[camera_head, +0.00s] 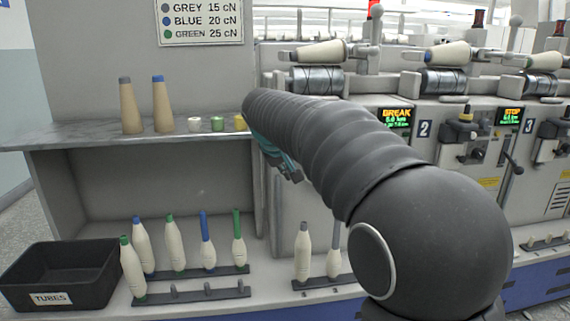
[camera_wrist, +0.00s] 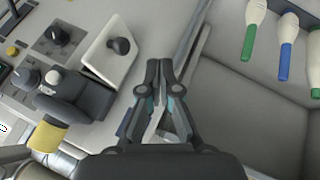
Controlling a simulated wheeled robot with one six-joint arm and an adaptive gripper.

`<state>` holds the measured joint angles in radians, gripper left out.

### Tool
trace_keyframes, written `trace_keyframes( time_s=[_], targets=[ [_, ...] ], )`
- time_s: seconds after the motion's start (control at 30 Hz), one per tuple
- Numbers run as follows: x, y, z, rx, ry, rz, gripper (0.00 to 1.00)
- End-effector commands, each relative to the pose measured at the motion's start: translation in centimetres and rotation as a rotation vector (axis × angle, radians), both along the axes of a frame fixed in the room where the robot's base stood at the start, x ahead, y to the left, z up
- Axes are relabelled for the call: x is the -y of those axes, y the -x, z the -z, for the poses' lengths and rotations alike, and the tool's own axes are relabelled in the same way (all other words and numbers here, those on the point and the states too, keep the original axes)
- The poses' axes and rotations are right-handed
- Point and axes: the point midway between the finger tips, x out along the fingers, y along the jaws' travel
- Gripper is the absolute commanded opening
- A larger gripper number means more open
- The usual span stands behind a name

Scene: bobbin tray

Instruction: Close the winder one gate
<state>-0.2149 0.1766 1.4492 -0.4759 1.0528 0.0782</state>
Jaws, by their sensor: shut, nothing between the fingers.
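In the wrist view my gripper (camera_wrist: 158,72) is shut and empty, its fingertips together in front of the machine. A white plate with a black knob (camera_wrist: 120,45) sits tilted just left of the fingertips. It looks like the winder one gate, but I cannot tell for certain or see how far open it is. In the head view my arm covers most of the front of the first winder (camera_head: 318,80). Only a small teal and dark part of my gripper (camera_head: 290,172) shows below the arm. I cannot tell whether the fingers touch the plate.
Wrapped bobbins stand on dark peg strips (camera_head: 205,292) at the lower shelf. A black tubes bin (camera_head: 60,275) is at left. A ledge (camera_head: 75,138) holds two cones and small spools. The second winder has a black-knobbed lever (camera_head: 510,160). Dials (camera_wrist: 57,35) lie left of the plate.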

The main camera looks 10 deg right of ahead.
Motion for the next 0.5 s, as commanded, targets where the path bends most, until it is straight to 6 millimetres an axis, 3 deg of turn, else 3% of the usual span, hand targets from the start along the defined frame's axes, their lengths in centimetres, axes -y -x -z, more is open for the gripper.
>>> trace_keyframes(
  time_s=[0.17, 0.3, 0.5],
  targets=[
    [1.0, -1.7, 2.8, -0.003, 0.000, 0.001, 0.00],
    [3.0, -2.5, 2.6, 0.000, -0.001, 0.004, 0.00],
    [4.4, -3.1, 2.6, 0.001, -0.001, 0.002, 0.00]
  ],
)
